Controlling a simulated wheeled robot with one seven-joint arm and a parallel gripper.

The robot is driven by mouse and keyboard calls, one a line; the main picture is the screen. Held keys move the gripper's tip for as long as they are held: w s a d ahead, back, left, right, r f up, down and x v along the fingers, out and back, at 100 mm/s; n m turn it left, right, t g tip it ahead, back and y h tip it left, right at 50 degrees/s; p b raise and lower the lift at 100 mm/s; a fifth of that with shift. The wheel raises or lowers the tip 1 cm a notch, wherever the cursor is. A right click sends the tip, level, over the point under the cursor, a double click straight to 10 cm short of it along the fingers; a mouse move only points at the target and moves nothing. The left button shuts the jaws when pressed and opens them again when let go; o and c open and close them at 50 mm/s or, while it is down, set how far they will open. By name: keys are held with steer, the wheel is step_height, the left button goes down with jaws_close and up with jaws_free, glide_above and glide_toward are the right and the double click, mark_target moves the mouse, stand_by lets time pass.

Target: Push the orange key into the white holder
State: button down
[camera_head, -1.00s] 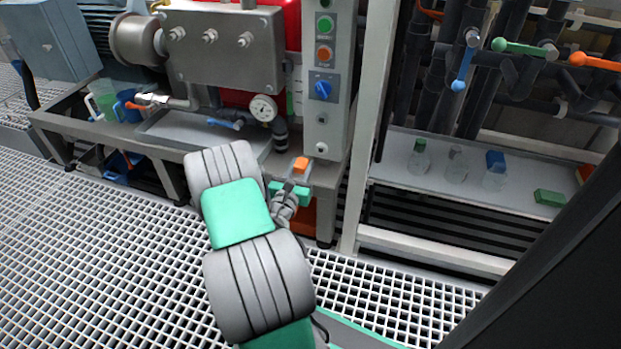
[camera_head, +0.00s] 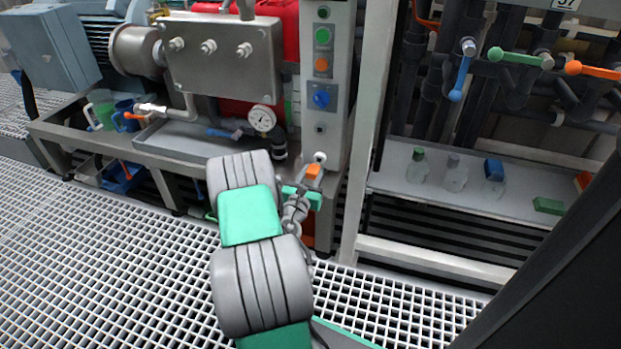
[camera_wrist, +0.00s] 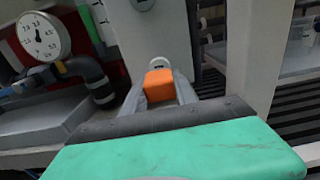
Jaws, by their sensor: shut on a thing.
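The orange key (camera_head: 314,170) is between the fingers of my gripper (camera_head: 306,187), which is shut on it, in front of the lower part of the grey control column. In the wrist view the orange key (camera_wrist: 159,85) fills the space between the fingertips (camera_wrist: 160,92). The white holder (camera_head: 320,157) is a small round fitting low on the column, just above and behind the key. In the wrist view only the upper rim of the white holder (camera_wrist: 158,64) shows past the key. I cannot tell whether key and holder touch.
A white frame post (camera_head: 366,130) and a shelf (camera_head: 400,185) with bottles are at the right.

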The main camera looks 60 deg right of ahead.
mark_target(311, 177)
steer(key=shift+w+d, duration=0.2)
steer(key=shift+d, duration=0.75)
steer(key=shift+p, duration=0.65)
stand_by(1.1)
steer(key=shift+d, duration=0.45)
steer(key=c, duration=0.9)
jaws_free()
steer(key=a, duration=0.2)
steer(key=a+p, duration=0.1)
steer(key=a, duration=0.2)
steer(key=s+a+p, duration=0.1)
steer(key=a, duration=0.1)
steer(key=shift+a, duration=0.4)
